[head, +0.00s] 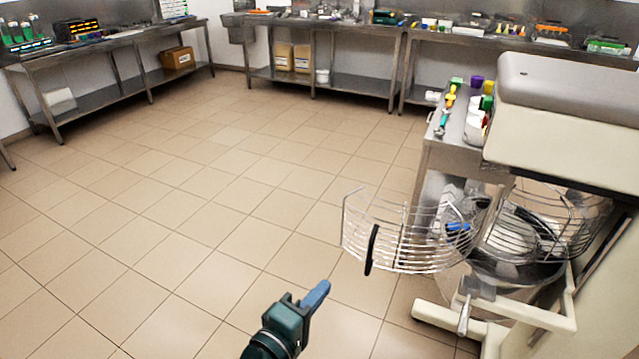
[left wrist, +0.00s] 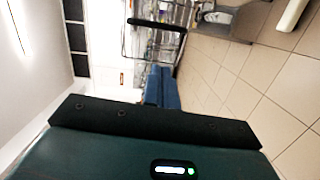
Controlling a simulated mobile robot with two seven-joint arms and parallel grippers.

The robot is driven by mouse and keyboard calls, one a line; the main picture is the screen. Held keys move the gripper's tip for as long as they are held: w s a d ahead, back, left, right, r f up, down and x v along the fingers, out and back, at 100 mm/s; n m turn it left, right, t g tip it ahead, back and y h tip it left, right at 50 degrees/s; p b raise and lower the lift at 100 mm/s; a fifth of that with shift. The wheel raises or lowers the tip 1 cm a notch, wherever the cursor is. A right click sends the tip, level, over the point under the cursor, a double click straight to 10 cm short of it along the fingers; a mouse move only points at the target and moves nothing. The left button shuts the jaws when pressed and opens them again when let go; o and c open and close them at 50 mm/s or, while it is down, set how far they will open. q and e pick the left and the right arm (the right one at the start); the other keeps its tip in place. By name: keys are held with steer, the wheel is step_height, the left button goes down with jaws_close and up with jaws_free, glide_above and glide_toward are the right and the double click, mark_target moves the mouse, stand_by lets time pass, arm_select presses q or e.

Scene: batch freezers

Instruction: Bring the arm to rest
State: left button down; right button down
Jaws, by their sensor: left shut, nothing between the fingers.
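My left gripper (head: 317,297) is at the bottom middle of the head view, over the bare floor. Its blue fingers are closed together with nothing between them. The shut fingers also show in the left wrist view (left wrist: 161,88), in front of the dark gripper body. The gripper is left of and below the mixer's wire guard (head: 405,236), and apart from it in the head view. My right gripper does not show.
A large cream mixer (head: 565,115) with a steel bowl (head: 515,268) and a swung-out wire guard stands at the right. A side table (head: 452,145) with small items is behind it. Steel benches (head: 330,90) line the back walls. The tiled floor at centre and left is clear.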

arm_select(q)
steer(key=s+a+f+m+g+y, duration=0.4)
steer(key=s+a+m+g+y, duration=0.15)
steer(key=s+a, duration=0.45)
steer(key=s+a+f+m+g+y, duration=0.45)
steer(key=s+a+m, duration=0.25)
steer(key=s+a, duration=0.3)
steer(key=w+d+f+t+h, duration=0.3)
steer(key=w+d+f+t, duration=0.2)
steer(key=w+t, duration=0.1)
steer(key=shift+w+d+f+m, duration=0.2)
steer(key=shift+w+m, duration=0.05)
steer(key=shift+m, duration=0.2)
